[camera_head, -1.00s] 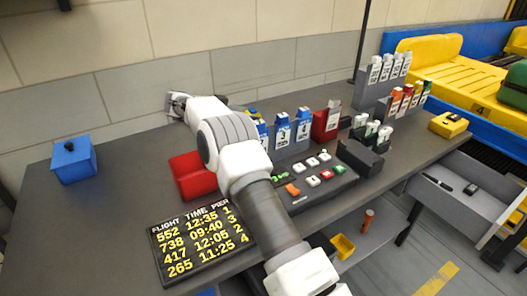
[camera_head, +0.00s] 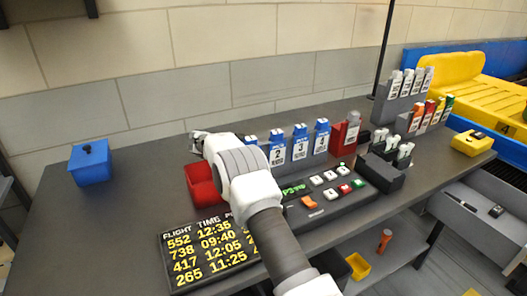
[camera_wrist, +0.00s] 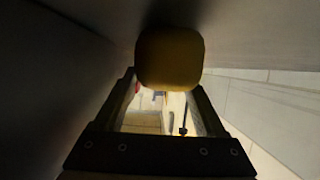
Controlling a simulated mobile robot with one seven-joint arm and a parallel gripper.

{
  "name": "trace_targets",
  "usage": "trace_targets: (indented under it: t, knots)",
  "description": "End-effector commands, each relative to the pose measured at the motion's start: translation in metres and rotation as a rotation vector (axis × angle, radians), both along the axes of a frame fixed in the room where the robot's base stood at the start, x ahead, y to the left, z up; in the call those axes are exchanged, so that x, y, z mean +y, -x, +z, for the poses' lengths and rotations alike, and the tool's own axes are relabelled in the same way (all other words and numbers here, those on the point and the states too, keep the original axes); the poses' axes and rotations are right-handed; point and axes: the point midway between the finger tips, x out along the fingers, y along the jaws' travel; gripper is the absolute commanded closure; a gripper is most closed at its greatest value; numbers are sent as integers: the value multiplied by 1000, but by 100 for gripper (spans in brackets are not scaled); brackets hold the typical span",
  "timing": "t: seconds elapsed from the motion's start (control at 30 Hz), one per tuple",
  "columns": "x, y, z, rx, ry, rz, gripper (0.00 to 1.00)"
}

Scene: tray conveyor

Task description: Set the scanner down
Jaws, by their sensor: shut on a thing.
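My gripper (camera_head: 199,140) is at the far end of my arm, above the back of the grey desk and behind the red tray. It looks small and partly turned away in the head view. In the wrist view a dark yellow, rounded block, which I take to be the scanner (camera_wrist: 170,58), sits at the jaws, and the gripper is shut on it. Most of the scanner is dark or out of frame. I cannot make it out in the head view, nor tell whether it touches the desk (camera_head: 125,215).
A red tray (camera_head: 199,186) lies just in front of my gripper. A blue lidded box (camera_head: 91,164) stands at left. The flight board (camera_head: 207,250), button panel (camera_head: 335,200) and blue numbered holders (camera_head: 300,146) fill the middle. Desk between blue box and red tray is clear.

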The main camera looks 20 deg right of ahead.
Motion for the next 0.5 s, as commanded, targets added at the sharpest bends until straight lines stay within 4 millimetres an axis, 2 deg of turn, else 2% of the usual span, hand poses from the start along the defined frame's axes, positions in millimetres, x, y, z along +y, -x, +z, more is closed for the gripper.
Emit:
trace_targets:
  t: [0.1, 0.13, 0.2, 0.5]
  knots:
    - [0, 0, -2, 0, 0, 0, 100]
    - [0, 0, -3, 0, -1, 0, 24]
    - [0, 0, -3, 0, 0, 0, 16]
    - [0, 0, -1, 0, 0, 0, 16]
